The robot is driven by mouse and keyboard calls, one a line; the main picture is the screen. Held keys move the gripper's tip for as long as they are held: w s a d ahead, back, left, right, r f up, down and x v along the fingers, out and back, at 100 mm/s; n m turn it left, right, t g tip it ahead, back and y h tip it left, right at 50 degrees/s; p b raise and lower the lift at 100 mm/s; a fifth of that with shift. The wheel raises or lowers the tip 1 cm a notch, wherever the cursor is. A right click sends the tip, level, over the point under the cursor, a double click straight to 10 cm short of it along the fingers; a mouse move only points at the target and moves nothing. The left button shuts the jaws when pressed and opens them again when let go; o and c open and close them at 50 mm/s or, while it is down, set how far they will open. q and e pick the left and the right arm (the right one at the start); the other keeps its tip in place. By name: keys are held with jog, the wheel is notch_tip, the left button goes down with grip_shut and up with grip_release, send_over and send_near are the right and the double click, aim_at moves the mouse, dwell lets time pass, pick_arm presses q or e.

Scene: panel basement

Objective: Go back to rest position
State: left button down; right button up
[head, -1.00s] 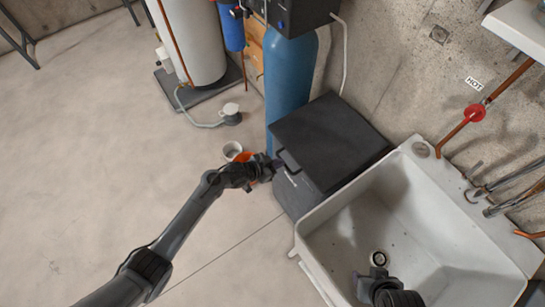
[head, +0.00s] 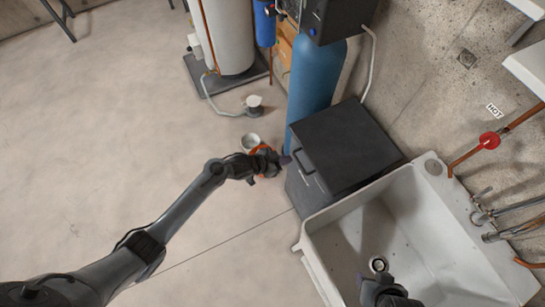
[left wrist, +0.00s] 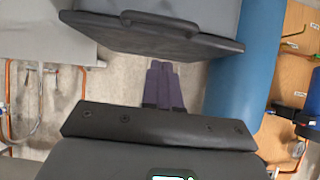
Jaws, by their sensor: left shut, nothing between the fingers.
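My left gripper (head: 284,160) reaches in from the left in the head view, its tips at the near left side of the black box (head: 345,145). In the left wrist view its two purple-grey fingers (left wrist: 163,85) are together with nothing between them. They point toward the box's lid and handle (left wrist: 160,22), with a gap visible beyond the tips. The lid looks closed. Part of my right gripper (head: 372,288) shows at the bottom of the head view, over the sink; whether its fingers are open is unclear.
The white sink (head: 320,240) stands right of my left arm, against the wall. The blue tank (head: 312,85) rises behind the box. A small white cup (head: 250,139) is on the floor behind my left gripper. The floor at the left is open.

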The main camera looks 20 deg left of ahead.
pick_arm(q)
jog(key=v, duration=0.6)
jog(key=s+d+f+n, duration=0.1)
jog(key=s+d+f, duration=0.1)
jog(key=s, duration=0.5)
jog(key=s+d+f+n, duration=0.1)
jog(key=s+d, duration=0.1)
jog(key=s, duration=0.5)
jog(key=s+a+r+n+g+y, duration=0.5)
jog(key=s+a+r+y, duration=0.2)
jog(key=s+a+r, duration=0.4)
notch_tip(320, 180, up, 23)
jog(key=p, duration=2.2)
jog(key=shift+s+d+f+m, duration=0.15)
jog(key=shift+d+f+m, duration=0.1)
jog(key=shift+d+m, duration=0.05)
